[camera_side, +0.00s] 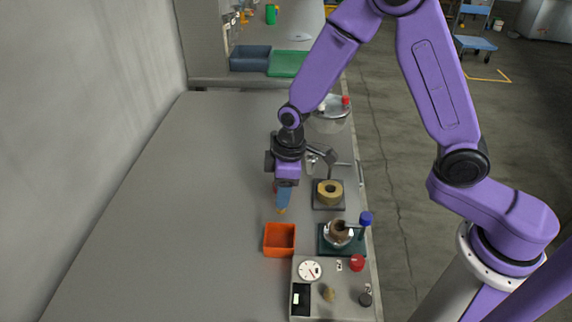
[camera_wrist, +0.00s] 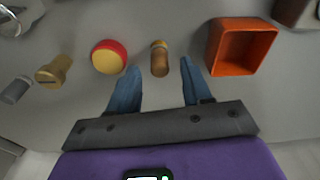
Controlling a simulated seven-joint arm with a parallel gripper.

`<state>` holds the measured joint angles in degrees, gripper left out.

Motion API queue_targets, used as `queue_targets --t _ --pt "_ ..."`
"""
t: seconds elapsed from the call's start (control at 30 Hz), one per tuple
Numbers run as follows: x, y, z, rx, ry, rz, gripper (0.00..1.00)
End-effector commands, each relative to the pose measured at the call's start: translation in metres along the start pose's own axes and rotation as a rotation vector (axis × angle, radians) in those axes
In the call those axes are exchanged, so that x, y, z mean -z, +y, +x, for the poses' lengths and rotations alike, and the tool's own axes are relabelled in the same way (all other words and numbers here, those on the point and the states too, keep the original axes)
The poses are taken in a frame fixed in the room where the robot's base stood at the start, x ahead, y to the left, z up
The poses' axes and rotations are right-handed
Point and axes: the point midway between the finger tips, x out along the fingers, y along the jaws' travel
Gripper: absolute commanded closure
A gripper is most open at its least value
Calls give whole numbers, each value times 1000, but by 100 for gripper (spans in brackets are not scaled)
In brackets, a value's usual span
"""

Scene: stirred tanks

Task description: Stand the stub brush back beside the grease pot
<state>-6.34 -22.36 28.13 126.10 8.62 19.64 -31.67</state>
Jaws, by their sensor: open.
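The stub brush, a short brown cylinder with a tan band (camera_wrist: 160,58), shows between my fingertips in the wrist view; I cannot tell surely whether it stands or lies. In the side view a tan bit of it (camera_side: 282,211) shows just below my fingers. My gripper (camera_wrist: 160,68) is open, one blue finger on each side of the brush, with gaps showing. It points down in the side view (camera_side: 284,205). The grease pot, round and red with a yellow top (camera_wrist: 109,57), sits left of the brush in the wrist view; in the side view my gripper mostly hides it.
An orange open bin (camera_wrist: 242,46) stands close to my right finger in the wrist view; it also shows in the side view (camera_side: 280,240). A brass piece (camera_wrist: 54,72) and a grey cylinder (camera_wrist: 16,90) lie farther left. The bench left of my gripper (camera_side: 190,190) is clear.

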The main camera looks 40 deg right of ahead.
Motion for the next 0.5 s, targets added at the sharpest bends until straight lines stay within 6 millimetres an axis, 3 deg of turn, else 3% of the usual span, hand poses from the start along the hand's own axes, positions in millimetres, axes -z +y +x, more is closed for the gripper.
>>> queue_targets --t 0.2,0.5 --pt "1 1 -38 -2 5 1 51" --pt "0 0 -74 -2 2 1 51"
